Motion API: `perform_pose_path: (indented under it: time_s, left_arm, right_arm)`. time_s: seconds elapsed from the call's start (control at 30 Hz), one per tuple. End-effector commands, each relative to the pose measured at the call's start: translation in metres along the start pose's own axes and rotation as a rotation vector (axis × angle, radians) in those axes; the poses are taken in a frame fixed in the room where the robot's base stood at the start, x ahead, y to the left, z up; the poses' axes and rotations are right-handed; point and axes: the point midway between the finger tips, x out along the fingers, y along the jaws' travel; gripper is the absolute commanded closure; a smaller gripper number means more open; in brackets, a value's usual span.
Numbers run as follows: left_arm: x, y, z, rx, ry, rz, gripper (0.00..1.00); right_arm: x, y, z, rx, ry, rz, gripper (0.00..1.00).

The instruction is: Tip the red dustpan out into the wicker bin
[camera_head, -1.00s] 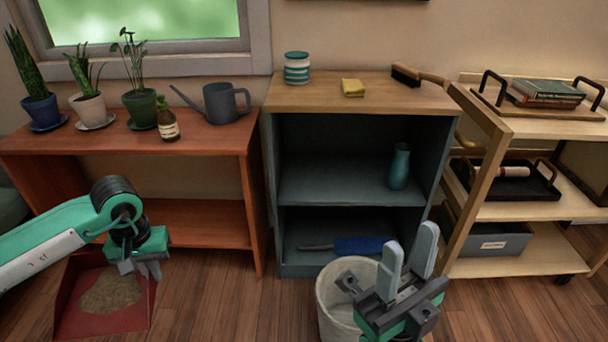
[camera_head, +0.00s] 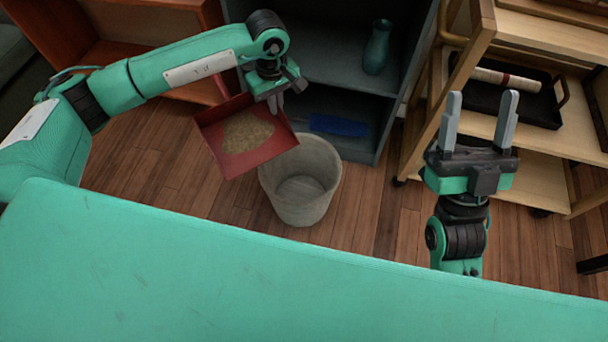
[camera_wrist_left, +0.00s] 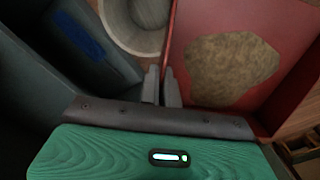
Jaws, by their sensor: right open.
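The red dustpan (camera_head: 213,137) holds a heap of tan debris (camera_head: 247,132) and is raised above the floor, just left of the wicker bin's rim. My left gripper (camera_head: 275,105) is shut on the dustpan's edge at its right back side. In the left wrist view the fingers (camera_wrist_left: 162,85) pinch the dustpan's wall (camera_wrist_left: 172,60), with the heap (camera_wrist_left: 230,70) lying inside. The pale wicker bin (camera_head: 298,205) stands upright on the floor and looks empty; part of it shows in the left wrist view (camera_wrist_left: 125,30). My right gripper (camera_head: 481,125) is open, empty, to the right of the bin.
A grey-blue shelf unit (camera_head: 385,100) stands behind the bin, with a teal vase (camera_head: 377,48) and a blue brush (camera_head: 338,125) on it. A wooden cart (camera_head: 540,165) stands at right. Bare wooden floor (camera_head: 150,160) lies left of the dustpan.

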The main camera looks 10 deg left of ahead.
Motion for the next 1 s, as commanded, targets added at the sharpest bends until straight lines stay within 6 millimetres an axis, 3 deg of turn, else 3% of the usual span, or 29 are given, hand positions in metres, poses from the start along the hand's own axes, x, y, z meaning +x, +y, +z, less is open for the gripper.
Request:
perform_pose_path:
  time_s: [0.17, 0.47, 0.7, 1.0]
  left_arm:
    - [0.011, 0.010, 0.007, -0.357, -0.012, 0.007, 1.00]
    - [0.038, 0.020, 0.023, -0.958, -0.026, 0.026, 1.00]
    - [0.059, 0.022, 0.039, -1.429, -0.033, 0.048, 1.00]
    - [0.086, 0.018, 0.064, -2.009, -0.037, 0.082, 1.00]
  right_arm:
    - [0.001, 0.004, 0.038, -0.003, -0.241, 0.010, 0.40]
    - [-0.030, 0.011, 0.099, -0.005, -0.638, 0.029, 0.40]
    - [-0.072, 0.017, 0.133, -0.002, -0.949, 0.047, 0.40]
    - [-0.138, 0.021, 0.153, 0.008, -1.332, 0.069, 0.40]
